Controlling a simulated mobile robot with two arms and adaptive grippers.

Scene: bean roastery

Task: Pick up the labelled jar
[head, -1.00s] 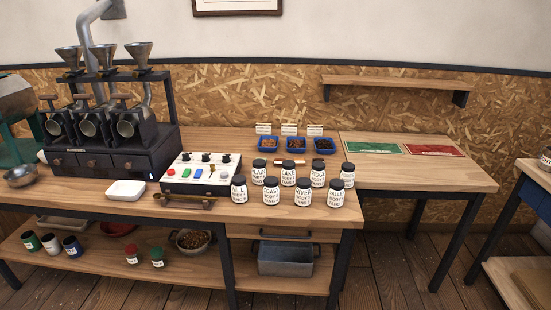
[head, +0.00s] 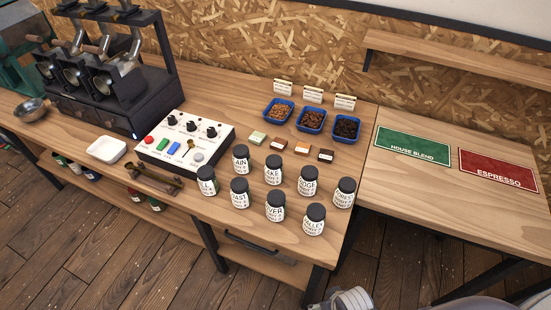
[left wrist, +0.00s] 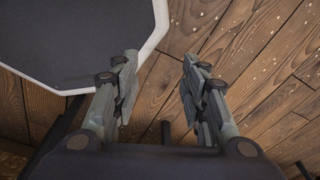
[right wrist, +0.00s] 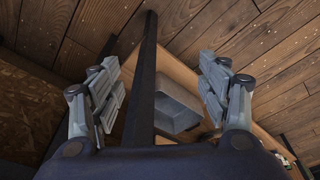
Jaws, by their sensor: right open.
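Several white-labelled jars with black lids stand upright in two staggered rows on the bench in the head view. Labels read roughly HILL (head: 207,185), PLAIN (head: 241,162), LAKE (head: 273,173), RIDGE (head: 308,184), FOREST (head: 344,195), COAST (head: 240,196), RIVER (head: 275,209) and VALLEY (head: 314,222); some letters are hard to read. My left gripper (left wrist: 158,62) is open and empty over the floor in the left wrist view. My right gripper (right wrist: 158,62) is open and empty, with a dark table leg and a grey bin beyond its fingers. Neither gripper is near a jar.
A control box (head: 184,142) and a white dish (head: 106,150) stand left of the jars. Blue sample trays (head: 311,121) and small coloured blocks (head: 278,143) lie behind them. Green (head: 412,146) and red (head: 497,172) mats lie on the right table. A grey bin (right wrist: 178,105) is below.

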